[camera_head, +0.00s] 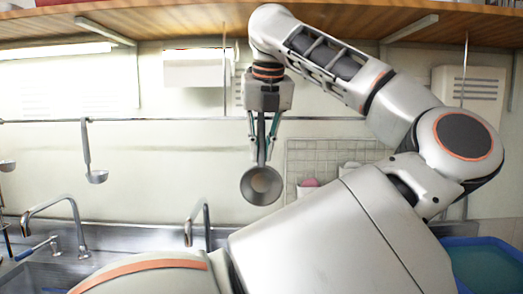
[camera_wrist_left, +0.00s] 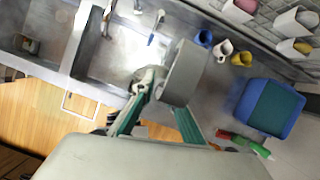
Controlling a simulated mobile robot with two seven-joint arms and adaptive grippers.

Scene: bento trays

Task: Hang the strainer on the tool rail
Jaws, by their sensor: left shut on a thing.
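My left gripper (camera_head: 263,148) is shut on the strainer's upright handle in the head view. The strainer (camera_head: 261,185) is a grey metal round cup, hanging below the fingers with its opening turned to the head camera. The tool rail (camera_head: 170,121) is a thin horizontal bar along the back wall. The upper handle and gripper overlap the rail's line; whether the handle touches the rail cannot be told. In the left wrist view the strainer's cup (camera_wrist_left: 186,68) shows beyond the fingers, above the sink counter. My right gripper is not in view.
A ladle (camera_head: 90,155) hangs from the rail at the left, with another utensil (camera_head: 7,166) at the far left edge. A wire grid (camera_head: 325,155) is right of the strainer. Faucets (camera_head: 72,215) stand below. A blue tub (camera_wrist_left: 268,108) and cups (camera_wrist_left: 222,49) sit on the counter.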

